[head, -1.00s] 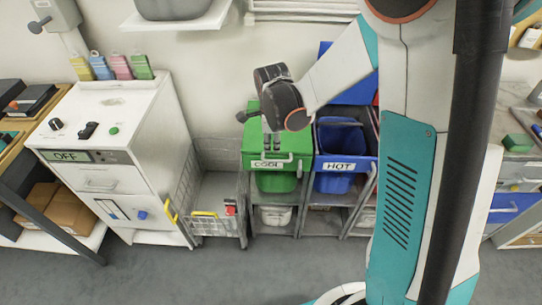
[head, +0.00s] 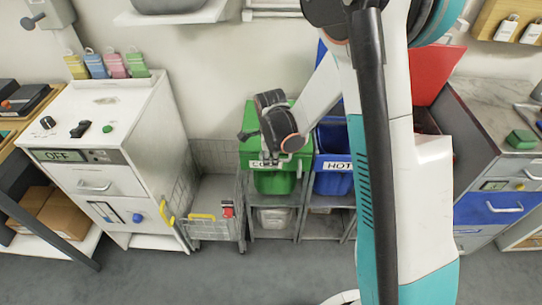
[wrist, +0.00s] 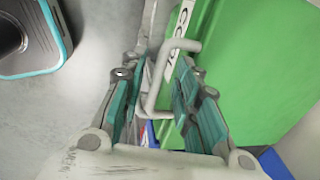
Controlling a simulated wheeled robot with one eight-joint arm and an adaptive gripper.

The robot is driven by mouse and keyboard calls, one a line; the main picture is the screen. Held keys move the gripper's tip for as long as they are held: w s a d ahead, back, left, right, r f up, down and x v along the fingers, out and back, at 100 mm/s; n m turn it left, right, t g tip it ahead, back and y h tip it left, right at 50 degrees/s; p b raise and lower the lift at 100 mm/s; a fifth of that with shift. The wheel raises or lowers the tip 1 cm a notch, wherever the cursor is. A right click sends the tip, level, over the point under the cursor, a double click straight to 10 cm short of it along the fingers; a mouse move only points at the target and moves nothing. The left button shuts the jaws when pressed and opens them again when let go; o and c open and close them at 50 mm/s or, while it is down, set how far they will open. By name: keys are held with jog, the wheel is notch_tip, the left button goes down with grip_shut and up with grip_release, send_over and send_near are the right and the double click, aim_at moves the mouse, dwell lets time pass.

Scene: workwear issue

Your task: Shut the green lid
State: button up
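The green lid (head: 252,119) lies over the top of the green bin (head: 274,183), with a COLD label at its front edge; I cannot tell whether it sits fully flush. In the wrist view the lid (wrist: 255,70) fills the right side, with its pale bar handle (wrist: 151,103) at the front. My gripper (head: 270,158) is at the front of the lid, partly covering the label. In the wrist view my gripper (wrist: 157,78) has its fingers apart on either side of the handle, with a gap on the left and the right finger close to it.
The blue bin (head: 334,182), labelled HOT, stands open just right of the green one. A raised red lid (head: 432,75) is farther right, partly behind my arm. A wire cart (head: 215,222) and a white machine reading OFF (head: 115,145) stand left. The floor in front is clear.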

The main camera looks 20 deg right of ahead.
grip_shut()
